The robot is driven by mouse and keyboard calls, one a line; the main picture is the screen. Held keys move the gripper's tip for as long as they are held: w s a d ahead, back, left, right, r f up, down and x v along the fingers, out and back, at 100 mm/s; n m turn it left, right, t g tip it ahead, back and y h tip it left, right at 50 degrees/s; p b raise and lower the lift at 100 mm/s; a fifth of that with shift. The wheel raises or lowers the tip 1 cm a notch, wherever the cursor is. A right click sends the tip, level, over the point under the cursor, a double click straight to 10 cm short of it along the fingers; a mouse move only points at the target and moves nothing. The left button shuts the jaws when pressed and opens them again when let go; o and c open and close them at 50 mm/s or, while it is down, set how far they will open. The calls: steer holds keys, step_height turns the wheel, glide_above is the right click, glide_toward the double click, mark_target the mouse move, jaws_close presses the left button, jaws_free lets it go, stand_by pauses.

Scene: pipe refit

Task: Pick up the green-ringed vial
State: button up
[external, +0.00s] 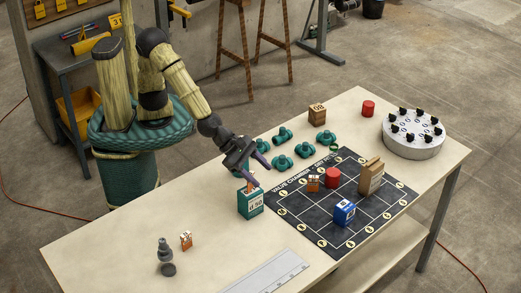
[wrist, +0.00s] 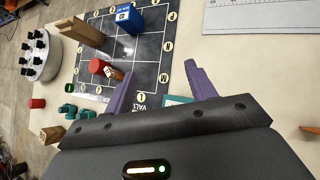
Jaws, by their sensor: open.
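My gripper (external: 259,171) is open and empty, its purple fingers above the near left corner of the black grid mat (external: 289,208). A similar green spot (wrist: 98,89) shows in the wrist view, left of the fingers.
A teal box (external: 250,204) stands just below my gripper. On the mat are a red cylinder (external: 333,178), a brown block (external: 371,176), a blue box (external: 344,213) and a small orange item (external: 313,183). Several teal fittings (external: 282,162) lie behind. A round holder (external: 413,135) stands far right.

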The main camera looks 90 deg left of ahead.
steer(key=w+a+r+n+h+p, duration=0.1)
steer(key=w+a, duration=0.4)
steer(key=a, duration=0.5)
steer(key=w+a+r+h, duration=0.1)
steer(key=w+a+r, duration=0.1)
steer(key=w+a, duration=0.5)
steer(key=a+r+t+h, duration=0.1)
steer(key=a+r, duration=0.2)
steer(key=a, duration=0.3)
steer(key=a+r+t+p, duration=0.1)
steer(key=a+r, duration=0.2)
steer(key=a, duration=0.3)
steer(key=a+r+t+h, duration=0.1)
steer(key=a+r, duration=0.2)
steer(key=a, duration=0.4)
steer(key=f, duration=1.9)
steer(key=shift+w+a, duration=0.2)
steer(key=shift+w, duration=0.05)
steer(key=p, duration=0.2)
glide_toward(333, 153)
steer(key=w, duration=0.2)
steer(key=w+d, duration=0.2)
steer(key=w, duration=0.1)
steer(key=shift+w+f, duration=0.3)
steer(key=shift+w, duration=0.05)
